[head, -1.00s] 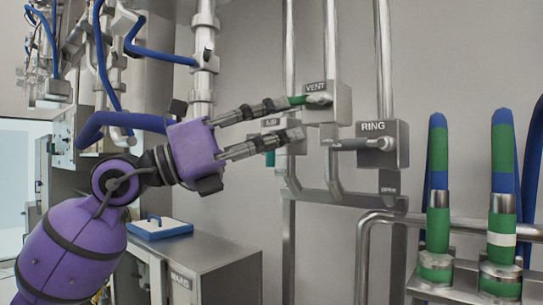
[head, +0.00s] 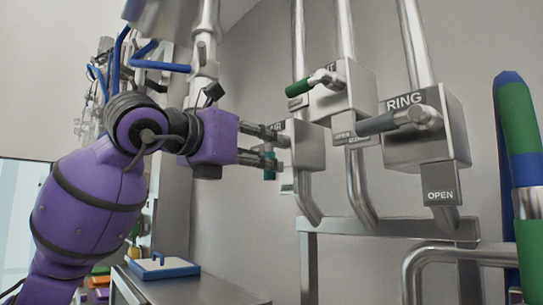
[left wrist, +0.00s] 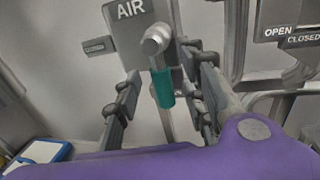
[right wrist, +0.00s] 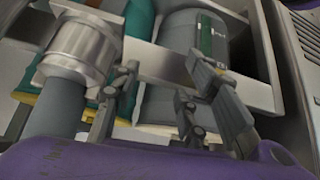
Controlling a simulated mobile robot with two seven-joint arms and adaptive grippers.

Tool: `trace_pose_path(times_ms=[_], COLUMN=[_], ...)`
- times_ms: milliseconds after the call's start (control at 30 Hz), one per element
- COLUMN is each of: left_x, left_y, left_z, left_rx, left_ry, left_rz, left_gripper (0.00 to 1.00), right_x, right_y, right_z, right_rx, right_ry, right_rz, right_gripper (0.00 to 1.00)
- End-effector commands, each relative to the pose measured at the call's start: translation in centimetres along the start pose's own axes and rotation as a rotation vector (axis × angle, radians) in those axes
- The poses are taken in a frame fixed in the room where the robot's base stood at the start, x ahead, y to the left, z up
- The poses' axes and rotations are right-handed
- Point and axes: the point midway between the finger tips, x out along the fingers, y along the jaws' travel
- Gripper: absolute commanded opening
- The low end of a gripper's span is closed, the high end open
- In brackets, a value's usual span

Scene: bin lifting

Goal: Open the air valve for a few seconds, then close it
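The air valve (head: 306,150) is a grey box on a vertical pipe, partly behind my left gripper in the head view. Its teal handle (head: 270,168) hangs down. In the left wrist view, the box labelled AIR (left wrist: 130,18) has a round metal pivot, with the teal handle (left wrist: 162,88) pointing down from it. My left gripper (head: 280,152) is open at the valve, with its fingers (left wrist: 163,100) on either side of the handle and gaps visible. My right gripper (right wrist: 165,100) is open and empty, and shows only in the right wrist view.
The vent valve (head: 345,95) with a green handle and the RING valve (head: 425,130) with a grey handle stand close to the right. A metal rail (head: 430,228) runs below. A blue-rimmed tray (head: 160,267) lies on a counter. Cylinders in a metal frame (right wrist: 150,65) lie before my right gripper.

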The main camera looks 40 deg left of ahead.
Motion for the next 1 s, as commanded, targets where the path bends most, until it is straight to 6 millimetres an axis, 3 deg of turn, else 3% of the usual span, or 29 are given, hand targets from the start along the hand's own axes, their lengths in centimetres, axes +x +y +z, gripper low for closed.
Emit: trace_pose_path(times_ms=[300,533,833,1000], left_x=[2.9,3.0,3.0,3.0], left_y=[0.0,0.0,0.0,0.0], left_z=[0.0,-0.1,0.0,0.0], left_rx=[0.000,0.000,0.000,0.000], left_ry=[0.000,0.001,0.000,0.000], left_rz=[0.000,-0.001,-0.001,-0.001], left_gripper=[0.38,0.38,0.00,0.00], right_x=[0.2,0.2,0.1,0.0], right_y=[-0.4,-0.5,-0.4,-0.4], right_z=[-3.2,-3.0,-2.5,-2.5], right_rx=[0.002,0.004,0.005,0.005], right_ry=[0.058,0.054,0.044,0.043], right_rz=[-0.008,-0.008,-0.007,-0.007], right_gripper=[0.40,0.40,0.40,0.40])
